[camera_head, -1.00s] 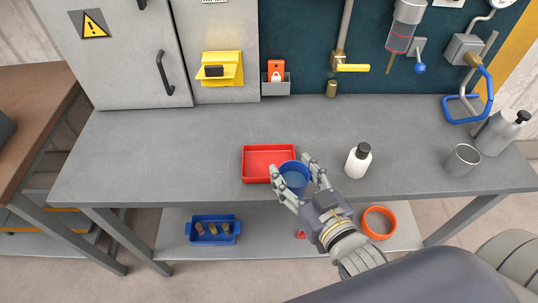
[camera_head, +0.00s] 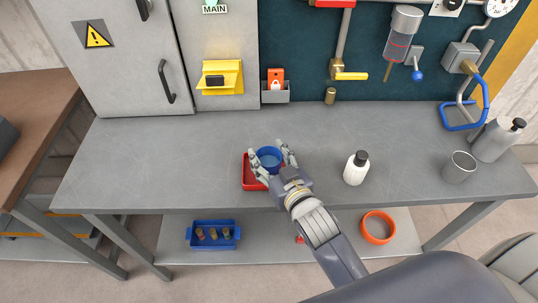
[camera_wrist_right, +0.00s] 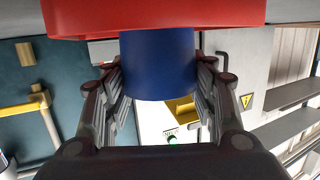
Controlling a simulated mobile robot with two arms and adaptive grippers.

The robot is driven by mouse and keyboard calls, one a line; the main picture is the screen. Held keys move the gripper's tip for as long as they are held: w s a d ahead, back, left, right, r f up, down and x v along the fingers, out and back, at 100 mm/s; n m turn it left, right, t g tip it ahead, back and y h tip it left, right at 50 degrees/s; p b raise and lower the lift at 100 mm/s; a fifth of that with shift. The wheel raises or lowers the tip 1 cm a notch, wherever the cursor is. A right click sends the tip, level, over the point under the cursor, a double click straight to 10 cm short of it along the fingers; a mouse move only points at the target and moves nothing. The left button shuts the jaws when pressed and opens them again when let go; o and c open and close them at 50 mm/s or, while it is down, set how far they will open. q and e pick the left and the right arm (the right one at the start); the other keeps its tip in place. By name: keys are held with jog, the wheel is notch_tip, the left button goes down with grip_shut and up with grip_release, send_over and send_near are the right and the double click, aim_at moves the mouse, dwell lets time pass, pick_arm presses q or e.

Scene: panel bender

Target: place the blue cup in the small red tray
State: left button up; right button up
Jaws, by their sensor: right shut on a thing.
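The blue cup (camera_head: 270,158) is upright between the fingers of my right gripper (camera_head: 272,165), which is shut on it. In the head view the cup is over the small red tray (camera_head: 250,183), and the cup and gripper cover much of the tray. In the right wrist view the blue cup (camera_wrist_right: 158,65) is between both fingers, and the red tray (camera_wrist_right: 150,15) lies along the top edge, meeting the cup's end. I cannot tell whether the cup touches the tray floor. My left gripper is not in view.
A white bottle with a black cap (camera_head: 356,168) stands right of the tray. A metal cup (camera_head: 459,167) and a grey bottle (camera_head: 497,139) are farther right. The grey bench (camera_head: 150,165) is clear to the left.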

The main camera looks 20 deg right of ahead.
jog(key=shift+f, duration=0.2)
jog(key=o, duration=1.2)
jog(key=shift+f, duration=0.1)
jog(key=shift+c, duration=0.2)
jog(key=shift+r, duration=0.25)
jog(key=shift+s+f, duration=0.1)
jog(key=shift+s, duration=0.25)
jog(key=b+v, duration=0.2)
jog(key=v, duration=0.7)
jog(key=shift+s+d, duration=0.15)
jog(key=shift+s, duration=0.15)
jog(key=shift+v, duration=0.8)
